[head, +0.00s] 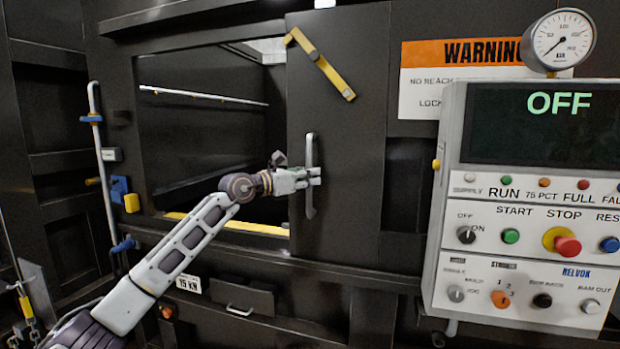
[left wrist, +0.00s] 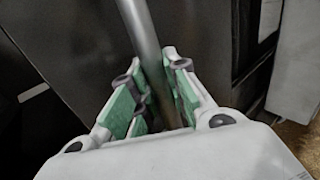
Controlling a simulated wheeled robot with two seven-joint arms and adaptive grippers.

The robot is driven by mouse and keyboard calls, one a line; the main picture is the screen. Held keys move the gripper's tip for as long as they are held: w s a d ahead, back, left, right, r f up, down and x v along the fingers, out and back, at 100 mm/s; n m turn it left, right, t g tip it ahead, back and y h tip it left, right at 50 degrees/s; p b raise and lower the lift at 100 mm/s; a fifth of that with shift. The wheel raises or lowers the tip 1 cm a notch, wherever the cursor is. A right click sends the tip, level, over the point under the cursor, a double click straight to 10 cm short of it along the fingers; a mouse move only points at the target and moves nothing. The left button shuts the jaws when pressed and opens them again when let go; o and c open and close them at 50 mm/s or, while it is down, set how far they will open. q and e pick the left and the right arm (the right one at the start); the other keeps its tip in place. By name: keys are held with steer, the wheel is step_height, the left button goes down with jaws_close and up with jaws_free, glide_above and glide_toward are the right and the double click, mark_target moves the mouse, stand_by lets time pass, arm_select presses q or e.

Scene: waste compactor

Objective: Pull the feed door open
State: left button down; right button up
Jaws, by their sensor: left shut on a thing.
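The feed door (head: 345,90) is a dark sliding panel on the compactor's front. It stands partly open, with a wide opening (head: 205,125) showing to its left. Its upright grey bar handle (head: 310,150) is near the door's left edge. My left gripper (head: 312,177) is at the lower half of the handle, shut on it. In the left wrist view the handle (left wrist: 140,35) runs between the green-padded fingers (left wrist: 160,95). My right gripper is in neither view.
A control panel (head: 540,255) with an OFF display stands to the right, below a pressure gauge (head: 558,40). A yellow latch bar (head: 320,65) is on the door's upper part. A yellow sill strip (head: 255,228) edges the opening. A grey upright pipe (head: 98,140) is at the left.

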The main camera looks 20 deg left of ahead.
arm_select(q)
steer(key=c, duration=1.4)
jaws_free()
steer(key=shift+a, duration=0.1)
steer(key=shift+o, duration=0.2)
steer(key=v, duration=1.2)
